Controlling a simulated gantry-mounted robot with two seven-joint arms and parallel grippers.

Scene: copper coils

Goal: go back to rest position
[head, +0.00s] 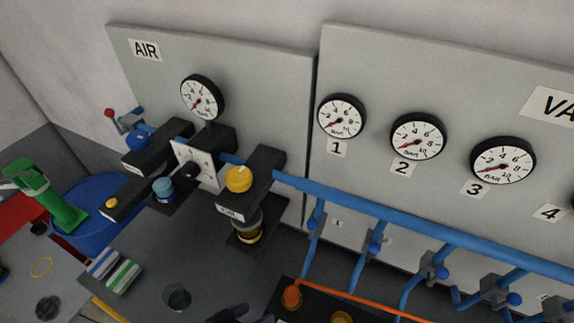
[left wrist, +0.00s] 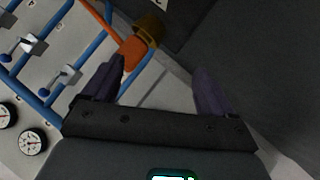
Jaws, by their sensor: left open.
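My left gripper (left wrist: 158,90) is open, with its two dark purple fingers spread wide and nothing between them. In the head view only a dark part of the left gripper (head: 236,314) shows at the bottom edge. An orange fitting (left wrist: 132,53) with an orange hose lies beyond the finger on the left of the left wrist view, apart from the gap's middle. The same fitting (head: 292,297) shows right of the gripper in the head view. My right gripper is not in view.
A blue bin (head: 95,235), a green object (head: 45,192) and a dark green cup (head: 177,297) are at left.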

